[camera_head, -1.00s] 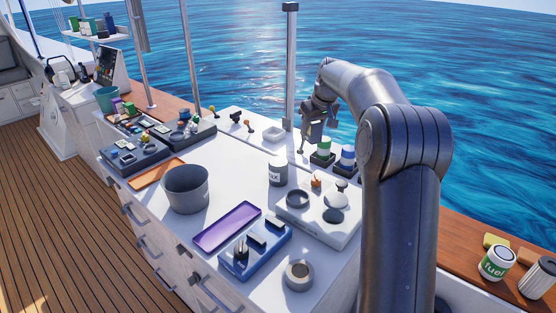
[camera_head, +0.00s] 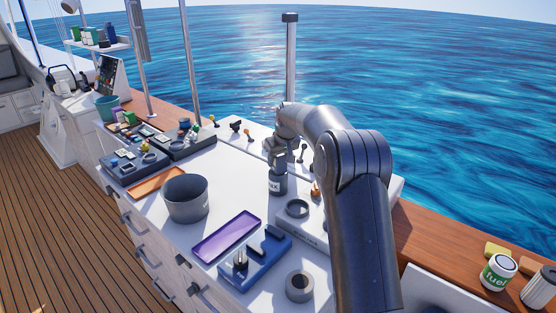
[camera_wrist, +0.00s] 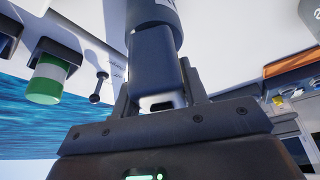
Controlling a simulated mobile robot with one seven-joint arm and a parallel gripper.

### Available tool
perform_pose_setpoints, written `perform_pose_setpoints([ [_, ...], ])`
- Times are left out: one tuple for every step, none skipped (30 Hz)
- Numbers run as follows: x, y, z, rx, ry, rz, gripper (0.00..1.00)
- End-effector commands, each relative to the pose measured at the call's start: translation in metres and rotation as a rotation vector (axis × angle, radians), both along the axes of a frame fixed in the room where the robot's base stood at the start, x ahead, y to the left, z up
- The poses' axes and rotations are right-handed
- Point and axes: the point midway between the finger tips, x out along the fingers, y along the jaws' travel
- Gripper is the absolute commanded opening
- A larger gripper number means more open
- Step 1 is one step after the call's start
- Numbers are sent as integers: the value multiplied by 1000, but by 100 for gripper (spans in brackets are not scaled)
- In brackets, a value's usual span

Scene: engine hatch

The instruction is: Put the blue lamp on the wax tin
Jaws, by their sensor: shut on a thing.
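My gripper (camera_head: 277,163) points down right over the wax tin (camera_head: 277,186), a grey cylinder on the white worktop. In the wrist view my gripper (camera_wrist: 160,100) is shut on a dark blue-grey, block-like thing, which I take to be the blue lamp (camera_wrist: 155,60). It looks upright between the fingers, with a pale patch near its gripped end. The wax tin (camera_wrist: 155,14) lies directly beyond its lower end, in line with it. They look touching or nearly so; I cannot tell which. In the head view my gripper mostly hides the lamp.
A grey bucket (camera_head: 185,198) stands left of the tin. A white tray with a dark ring (camera_head: 297,208) is close on the right. A purple tray (camera_head: 226,236) and blue holder (camera_head: 262,258) lie in front.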

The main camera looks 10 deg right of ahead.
Motion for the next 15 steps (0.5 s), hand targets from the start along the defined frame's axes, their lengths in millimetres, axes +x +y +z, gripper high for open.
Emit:
perform_pose_setpoints([
  [0,0,-2,0,-2,0,12],
  [0,0,-3,0,-3,0,12],
  [1,0,-3,1,-4,0,12],
  [1,0,-2,1,-4,0,12],
  [0,0,-2,1,-4,0,12],
  [0,0,-2,0,-3,0,12],
  [0,0,-2,0,-3,0,12],
  [0,0,-3,0,-3,0,12],
  [0,0,-3,0,-3,0,12],
  [0,0,-4,0,-3,0,12],
  [0,0,-5,0,-3,0,12],
  [0,0,-6,0,-2,0,41],
  [0,0,-6,0,-3,0,43],
  [0,0,-6,0,-2,0,46],
  [0,0,-6,0,-2,0,49],
])
